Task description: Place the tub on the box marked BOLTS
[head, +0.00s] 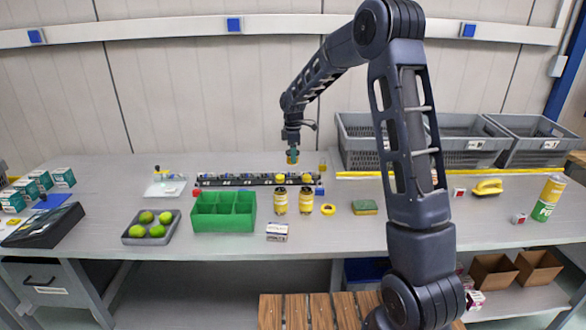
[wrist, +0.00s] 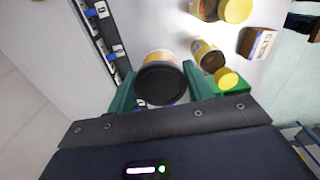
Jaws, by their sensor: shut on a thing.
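My gripper (head: 292,152) is above the back of the bench, over the dark rail strip. In the wrist view its two green fingers (wrist: 160,92) are closed on either side of a tub with a black end and a pale and yellow side (wrist: 160,84). In the head view the held tub is tiny and mostly hidden by the fingers. A small white box with dark lettering (head: 277,231) sits near the bench's front edge. It seems to be the box at upper right in the wrist view (wrist: 258,43). I cannot read its lettering for sure.
A sponge (head: 365,207) lies to the right. Grey crates (head: 357,160) stand at the back right.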

